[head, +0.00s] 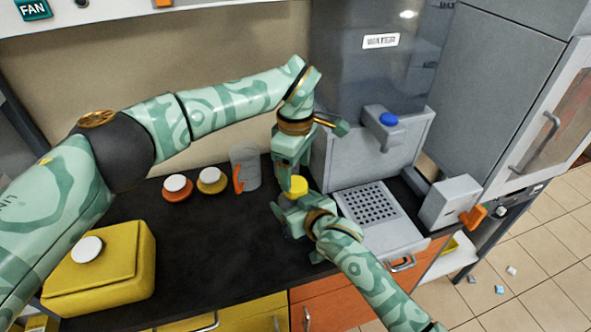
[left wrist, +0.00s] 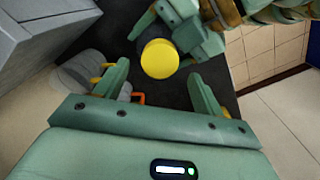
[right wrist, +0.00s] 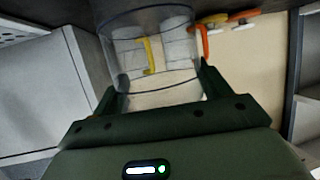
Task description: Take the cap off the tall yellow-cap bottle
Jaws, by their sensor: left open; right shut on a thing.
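The bottle's round yellow cap (head: 296,186) shows in the head view just below my left gripper (head: 289,172). In the left wrist view the yellow cap (left wrist: 159,58) lies beyond and between the fingertips of my left gripper (left wrist: 159,73), with gaps on both sides. That gripper is open and empty. My right gripper (head: 293,207) is shut on the bottle below the cap. In the right wrist view the clear bottle body (right wrist: 155,78) sits between the fingers. In the head view the grippers hide most of the bottle, so I cannot tell whether it touches the counter.
A clear jug (head: 247,165) with an orange handle and two white-capped jars, orange (head: 179,194) and yellow (head: 212,187), stand behind on the dark counter (head: 215,245). A yellow container (head: 105,283) is at front left. The water dispenser (head: 340,160) and drip tray (head: 392,236) stand right.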

